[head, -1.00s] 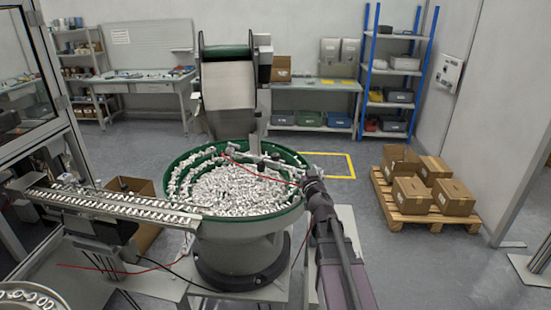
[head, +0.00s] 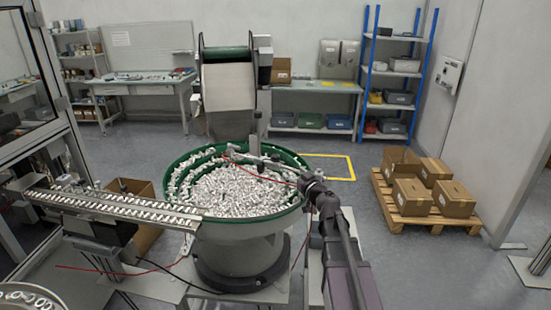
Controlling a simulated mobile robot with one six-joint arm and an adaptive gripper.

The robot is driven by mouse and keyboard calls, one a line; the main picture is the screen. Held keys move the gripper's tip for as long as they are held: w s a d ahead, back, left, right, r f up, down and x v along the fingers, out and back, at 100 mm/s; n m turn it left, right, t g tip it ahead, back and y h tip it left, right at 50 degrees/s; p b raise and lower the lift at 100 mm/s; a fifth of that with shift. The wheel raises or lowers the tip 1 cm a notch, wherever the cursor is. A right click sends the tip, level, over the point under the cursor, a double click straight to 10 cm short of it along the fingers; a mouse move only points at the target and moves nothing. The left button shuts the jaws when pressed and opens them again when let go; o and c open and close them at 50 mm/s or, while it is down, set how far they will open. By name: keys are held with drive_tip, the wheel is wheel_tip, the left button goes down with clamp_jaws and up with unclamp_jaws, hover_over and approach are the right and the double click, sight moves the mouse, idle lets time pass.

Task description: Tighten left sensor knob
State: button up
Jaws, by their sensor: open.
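The green-rimmed bowl feeder (head: 180,167) stands in the middle of the head view, filled with small white parts. A grey sensor bracket (head: 262,158) with red cables lies across its back right rim. Small dark fittings sit along the bracket, but the left sensor knob is too small to pick out with certainty. My arm comes up from the lower right. My gripper (head: 303,178) is at the bowl's right rim, by the right end of the bracket. It is open, but its fingers are small and hard to make out. Whether it touches anything cannot be told.
A linear track (head: 110,206) runs left from the bowl. A tall hopper (head: 229,90) stands behind the bowl. Red and black cables hang around the bowl's base. A pallet (head: 408,212) with cardboard boxes is at the right. The floor between pallet and bowl is free.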

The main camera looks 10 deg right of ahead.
sight(278, 159)
drive_tip(key=x, duration=1.3)
drive_tip(key=shift+w, duration=0.3)
drive_tip(key=c, duration=1.2)
